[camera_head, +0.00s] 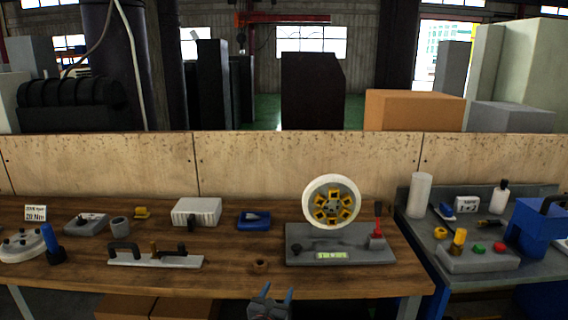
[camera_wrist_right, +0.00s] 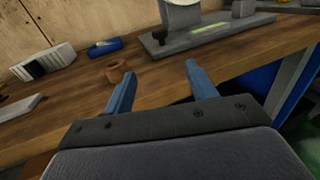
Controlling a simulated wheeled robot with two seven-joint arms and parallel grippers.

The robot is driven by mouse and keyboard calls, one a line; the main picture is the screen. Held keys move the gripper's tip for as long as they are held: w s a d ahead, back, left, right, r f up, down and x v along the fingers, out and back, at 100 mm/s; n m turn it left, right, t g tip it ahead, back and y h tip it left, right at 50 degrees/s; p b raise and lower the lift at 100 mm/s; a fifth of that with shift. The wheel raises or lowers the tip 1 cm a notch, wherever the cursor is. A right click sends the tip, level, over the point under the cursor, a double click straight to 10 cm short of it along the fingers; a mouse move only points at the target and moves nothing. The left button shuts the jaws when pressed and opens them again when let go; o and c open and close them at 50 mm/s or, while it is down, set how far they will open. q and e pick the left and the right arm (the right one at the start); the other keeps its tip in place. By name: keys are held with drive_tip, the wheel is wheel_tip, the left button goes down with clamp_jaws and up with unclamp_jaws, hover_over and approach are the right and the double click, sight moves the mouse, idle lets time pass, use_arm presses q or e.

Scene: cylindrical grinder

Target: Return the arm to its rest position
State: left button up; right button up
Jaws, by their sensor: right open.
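My right gripper (camera_head: 271,294) shows at the bottom middle of the head view, just in front of the wooden bench's front edge. In the right wrist view its two blue fingers (camera_wrist_right: 157,82) are spread apart with nothing between them. A small brown ring (camera_head: 259,265) lies on the bench just beyond the fingers, apart from them; it also shows in the right wrist view (camera_wrist_right: 115,71). My left gripper is in neither view.
The wooden bench (camera_head: 225,270) carries a grey fixture (camera_head: 300,243) with a white wheel (camera_head: 331,202), a handled bar (camera_head: 155,260), a white block (camera_head: 196,211) and a blue item (camera_head: 253,220). A second bench with several parts stands at the right. A panel wall (camera_head: 270,164) runs behind.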

drive_tip(key=s+d+f+m+g+y, duration=0.2)
drive_tip(key=s+d+f+m+g, duration=0.15)
drive_tip(key=s+f+m, duration=0.45)
drive_tip(key=s+d+f+m+g+y, duration=0.2)
drive_tip(key=s+d+f+m+g, duration=0.15)
drive_tip(key=f+m, duration=0.75)
drive_tip(key=s+d+f+m+g+y, duration=0.3)
drive_tip(key=s+f+m+g, duration=0.25)
drive_tip(key=f+m, duration=0.45)
drive_tip(key=s+d+f+g, duration=0.1)
drive_tip(key=s+d+f, duration=0.2)
drive_tip(key=s, duration=0.7)
drive_tip(key=s+d+f+m+g, duration=0.1)
drive_tip(key=s+d+f, duration=0.2)
drive_tip(key=s+f, duration=0.4)
drive_tip(key=s+d+f+g+h, duration=0.1)
drive_tip(key=s+f, duration=0.4)
drive_tip(key=s, duration=0.8)
drive_tip(key=shift+s+d+f+m, duration=0.2)
drive_tip(key=shift+d+m, duration=0.1)
drive_tip(key=shift+d, duration=0.6)
